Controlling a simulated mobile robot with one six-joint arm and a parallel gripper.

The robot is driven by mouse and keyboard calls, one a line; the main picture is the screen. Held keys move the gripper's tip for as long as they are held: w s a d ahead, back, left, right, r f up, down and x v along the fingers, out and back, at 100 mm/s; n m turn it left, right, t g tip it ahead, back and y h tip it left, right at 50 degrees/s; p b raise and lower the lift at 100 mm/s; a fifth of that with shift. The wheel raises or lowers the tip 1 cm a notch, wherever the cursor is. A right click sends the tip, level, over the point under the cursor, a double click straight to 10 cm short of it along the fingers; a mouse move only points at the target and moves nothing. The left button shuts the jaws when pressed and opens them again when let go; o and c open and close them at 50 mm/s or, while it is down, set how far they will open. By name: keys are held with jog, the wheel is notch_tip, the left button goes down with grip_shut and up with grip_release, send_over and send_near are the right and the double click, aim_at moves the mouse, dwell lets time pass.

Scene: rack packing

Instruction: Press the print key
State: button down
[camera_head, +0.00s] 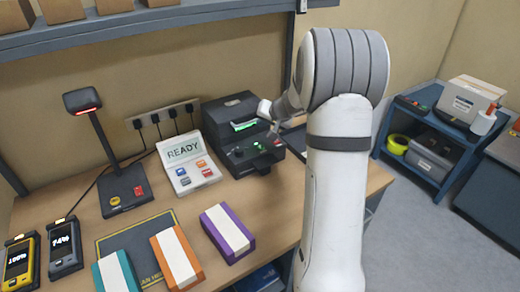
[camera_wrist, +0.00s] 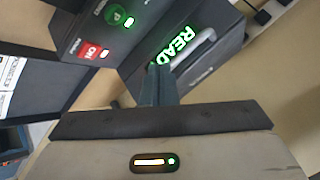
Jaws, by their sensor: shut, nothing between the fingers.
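A black printer (camera_head: 235,125) stands at the back of the bench, with a green-lit slot or display. In the wrist view the printer (camera_wrist: 215,62) shows the green lit letters "READ", cut off by my fingers. My gripper (camera_wrist: 159,72) is shut and empty. In the wrist view its tips overlap the printer's lit lettering, to the right of the "P" key; contact cannot be told. In the head view the fingers are hard to make out.
A white "READY" panel (camera_head: 187,165) with several coloured keys stands left of the printer. A scanner stand (camera_head: 124,189), two handheld devices with percentage displays and teal, orange and purple boxes (camera_head: 228,232) share the bench. A shelf (camera_head: 150,27) hangs above. A blue cart (camera_head: 430,150) stands right.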

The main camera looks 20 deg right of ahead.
jog(key=b, duration=0.5)
send_over(262, 149)
notch_tip(262, 149, down, 6)
jog(key=shift+d+f, duration=0.1)
jog(key=shift+f, duration=0.15)
jog(key=shift+f+b, duration=0.4)
jog(key=shift+f, duration=0.05)
jog(key=shift+f, duration=0.1)
dwell(1.1)
jog(key=shift+f+b, duration=0.35)
jog(key=shift+b, duration=0.45)
jog(key=shift+f+b, duration=0.3)
jog(key=shift+b, duration=0.35)
dwell(0.3)
dwell(0.3)
jog(key=shift+r+p, duration=0.35)
jog(key=shift+r, duration=0.45)
